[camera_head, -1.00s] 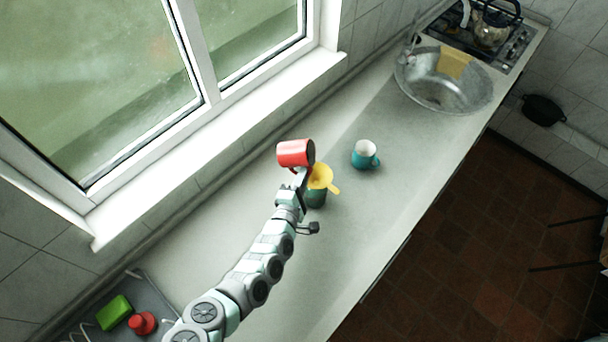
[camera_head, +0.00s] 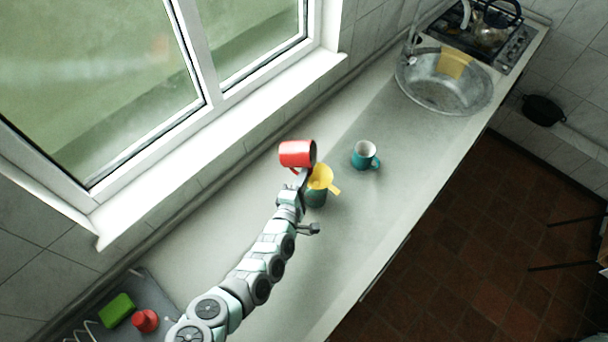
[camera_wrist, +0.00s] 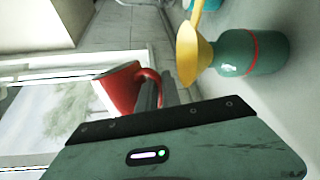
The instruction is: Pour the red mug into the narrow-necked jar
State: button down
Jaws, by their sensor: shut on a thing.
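The red mug (camera_head: 296,153) is held tilted on its side in the head view, its dark mouth facing right, above and just left of the yellow funnel (camera_head: 321,177). The mug also shows in the wrist view (camera_wrist: 122,87). The funnel sits in the mouth of the dark green jar (camera_head: 316,198), which stands upright on the counter. The mug's contents cannot be seen.
A teal mug (camera_head: 364,155) with a white inside stands on the counter (camera_head: 345,240) to the right of the jar. A sink (camera_head: 444,85) and a hob (camera_head: 495,40) lie farther back. A green sponge (camera_head: 116,309) and a red object (camera_head: 145,320) are at the lower left.

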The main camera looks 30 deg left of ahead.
jog(key=shift+w+d+f+m+p, duration=0.1)
jog(key=shift+d+f+m+p, duration=0.15)
jog(key=shift+p, duration=0.25)
jog(key=shift+f+m+p, duration=0.15)
jog(key=shift+m+p, duration=0.2)
jog(key=shift+p, duration=0.1)
dwell(0.4)
jog(key=shift+m+p, duration=0.3)
jog(key=shift+p, duration=0.15)
dwell(0.5)
jog(key=shift+a+f+n+b, duration=0.1)
jog(key=shift+n+b, duration=0.4)
jog(key=shift+b, duration=0.4)
jog(key=n+b, duration=0.2)
jog(key=b, duration=0.1)
jog(key=shift+r, duration=0.35)
jog(key=shift+r+n+t+b, duration=0.3)
jog(key=shift+n+b, duration=0.3)
jog(key=shift+n, duration=0.2)
jog(key=shift+r, duration=0.1)
